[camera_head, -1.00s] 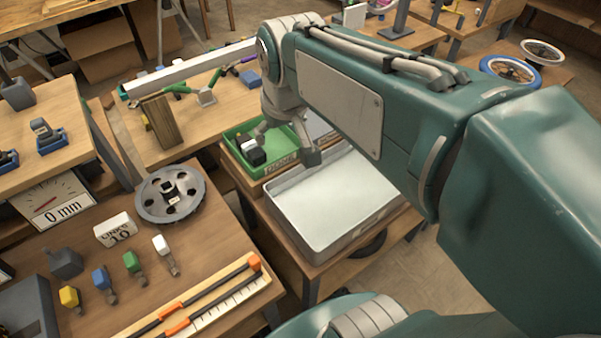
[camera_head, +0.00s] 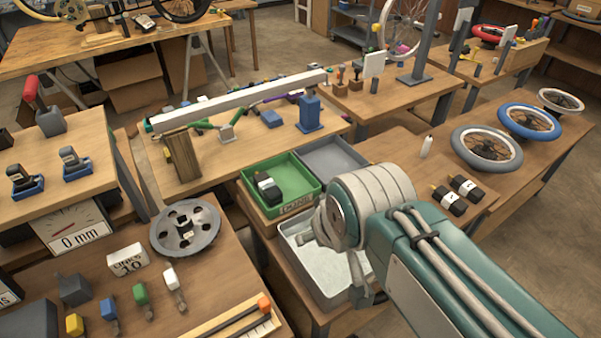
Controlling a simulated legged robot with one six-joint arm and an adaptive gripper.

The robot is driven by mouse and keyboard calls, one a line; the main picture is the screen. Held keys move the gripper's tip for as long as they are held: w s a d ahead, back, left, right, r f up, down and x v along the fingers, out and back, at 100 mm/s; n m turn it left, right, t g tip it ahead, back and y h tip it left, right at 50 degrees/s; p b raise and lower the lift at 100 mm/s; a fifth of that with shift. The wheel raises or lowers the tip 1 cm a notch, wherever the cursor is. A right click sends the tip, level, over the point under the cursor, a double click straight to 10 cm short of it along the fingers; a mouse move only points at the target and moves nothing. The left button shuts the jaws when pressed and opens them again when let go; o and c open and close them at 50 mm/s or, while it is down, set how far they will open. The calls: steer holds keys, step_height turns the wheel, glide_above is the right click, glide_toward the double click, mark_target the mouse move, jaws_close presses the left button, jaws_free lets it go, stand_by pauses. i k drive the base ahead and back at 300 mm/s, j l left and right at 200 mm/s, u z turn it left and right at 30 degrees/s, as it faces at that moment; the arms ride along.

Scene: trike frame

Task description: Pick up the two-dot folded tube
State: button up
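No tube with two dots can be made out. A green tube piece (camera_head: 203,124) lies on the middle table, under and beside a long pale beam, with a purple tube piece (camera_head: 270,98) to its right. Any dots on them are too small to see. My gripper (camera_head: 332,264) points down over the pale metal tray (camera_head: 290,226), well in front of these pieces. Its two fingers look spread apart, with nothing visible between them. My wrist hides part of the gripper and tray.
A green tray (camera_head: 312,188) holding a black block (camera_head: 266,186) adjoins the pale tray. A long beam (camera_head: 240,100) and wooden block (camera_head: 182,155) stand on the middle table. A blue stand (camera_head: 309,113) is at its right. Wheels (camera_head: 487,149) lie on the right table.

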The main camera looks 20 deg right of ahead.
mark_target(448, 200)
steer(key=k+l, duration=0.1)
steer(key=k, duration=0.15)
steer(key=k+l+z, duration=0.35)
steer(key=i+l+z, duration=0.2)
steer(key=z, duration=0.2)
steer(key=i+l+z, duration=0.25)
steer(key=z, duration=0.15)
